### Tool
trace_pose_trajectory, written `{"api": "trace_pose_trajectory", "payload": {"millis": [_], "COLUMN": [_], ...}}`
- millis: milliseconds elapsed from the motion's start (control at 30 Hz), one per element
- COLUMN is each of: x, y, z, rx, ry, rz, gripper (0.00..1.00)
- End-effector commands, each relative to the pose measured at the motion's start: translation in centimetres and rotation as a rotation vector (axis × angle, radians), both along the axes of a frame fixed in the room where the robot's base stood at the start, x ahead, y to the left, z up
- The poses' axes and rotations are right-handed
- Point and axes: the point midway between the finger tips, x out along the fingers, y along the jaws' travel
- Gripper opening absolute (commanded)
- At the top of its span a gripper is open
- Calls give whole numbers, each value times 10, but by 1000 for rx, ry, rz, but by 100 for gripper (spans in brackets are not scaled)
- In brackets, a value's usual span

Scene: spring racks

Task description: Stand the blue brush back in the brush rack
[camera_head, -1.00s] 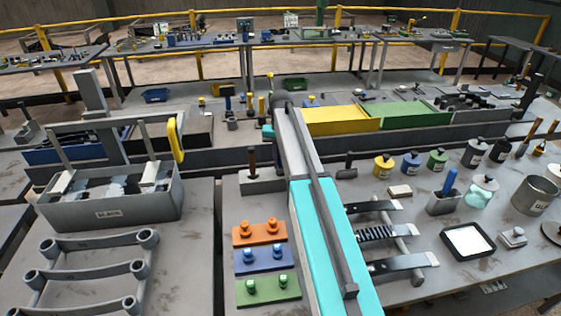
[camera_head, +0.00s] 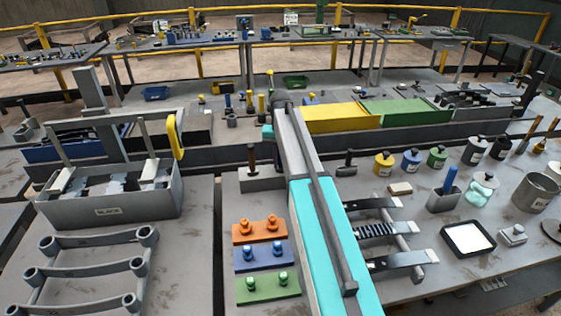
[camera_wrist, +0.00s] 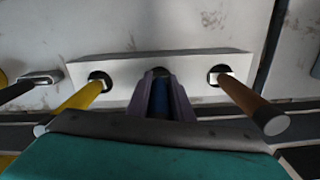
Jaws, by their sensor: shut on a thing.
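The pale brush rack (camera_wrist: 135,67) shows in the wrist view as a long block with round holes. A yellow handle (camera_wrist: 80,103) stands in its left hole and a brown handle (camera_wrist: 252,103) in its right hole. My gripper (camera_wrist: 160,82) is shut on the blue brush (camera_wrist: 161,100) at the middle of the rack, with blue showing between the purple-grey fingers. The brush's lower end is hidden, so I cannot tell how deep it sits.
Orange, blue and green peg blocks (camera_head: 262,256) sit left of my arm. Scrapers on a stand (camera_head: 402,236) lie to its right. A grey bin (camera_head: 110,210) stands further left.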

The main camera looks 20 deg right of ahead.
Motion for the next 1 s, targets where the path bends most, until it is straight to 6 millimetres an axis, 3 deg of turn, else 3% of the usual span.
{"api": "trace_pose_trajectory", "payload": {"millis": [167,200,300,533,633,1000], "x": [0,0,0,0,0,0], "y": [0,0,0,0,0,0], "z": [-3,-2,-2,-2,-2,-1], "rx": [0,0,0,0,0,0], "ry": [0,0,0,0,0,0], "rz": [0,0,0,0,0,0], "gripper": [0,23,40,43,60,60]}}
